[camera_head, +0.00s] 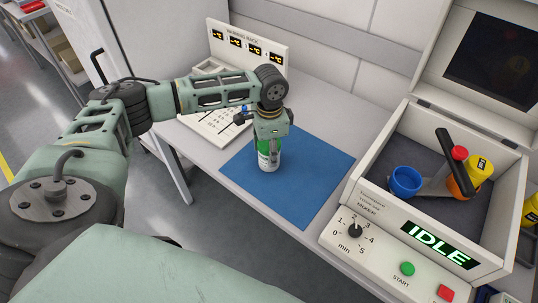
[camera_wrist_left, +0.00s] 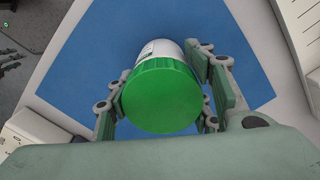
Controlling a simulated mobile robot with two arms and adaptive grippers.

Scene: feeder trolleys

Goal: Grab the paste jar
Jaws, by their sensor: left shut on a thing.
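The paste jar (camera_head: 268,158) is white with a green lid and a green band. It stands upright on the blue mat (camera_head: 310,165), below my left gripper (camera_head: 268,143). In the left wrist view the jar's green lid (camera_wrist_left: 161,96) fills the middle, with part of its white side above. My left gripper (camera_wrist_left: 163,105) has a finger on each side of the jar and is shut on it. The gripper hides part of the jar in the head view. My right gripper is not in view.
A mixer (camera_head: 378,215) with an open lid, a dial and an "IDLE" display stands at the right. It holds a blue cup (camera_head: 406,181) and an orange jar (camera_head: 461,184). A warming rack (camera_head: 248,52) stands at the back left. The mat around the jar is clear.

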